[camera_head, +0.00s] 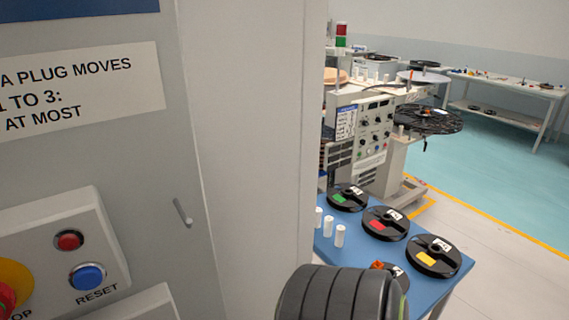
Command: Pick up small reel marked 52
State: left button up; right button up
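Several small black reels lie on a blue table at the lower right: one with a green label (339,198), one with a red label (377,225), and one with a yellow label (427,259). Another small reel (399,277) with an orange piece on it is partly hidden behind my dark ribbed arm part. White number tags on the reels are too small to read surely, so I cannot tell which is marked 52. Neither gripper shows.
A grey cabinet with a red button (69,240) and blue reset button (88,276) fills the left. Three white cylinders (339,236) stand on the blue table (452,273). Behind is a rewind machine (372,135) with a large reel (428,120). Open floor lies right.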

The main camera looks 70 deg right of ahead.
aim_at(428, 262)
jog(key=z, duration=0.45)
jog(key=l+z, duration=0.1)
jog(key=z, duration=0.4)
jog(key=k+l+z, duration=0.1)
jog(key=z, duration=0.35)
jog(key=l+z, duration=0.1)
jog(key=z, duration=0.8)
jog(key=l+z, duration=0.15)
jog(key=z, duration=0.8)
jog(key=i+l+u, duration=0.15)
jog(key=l, duration=0.2)
jog(key=i+l+u, duration=0.15)
jog(key=l, duration=0.25)
jog(key=i+l+u, duration=0.1)
jog(key=l, duration=0.3)
jog(key=i, duration=0.05)
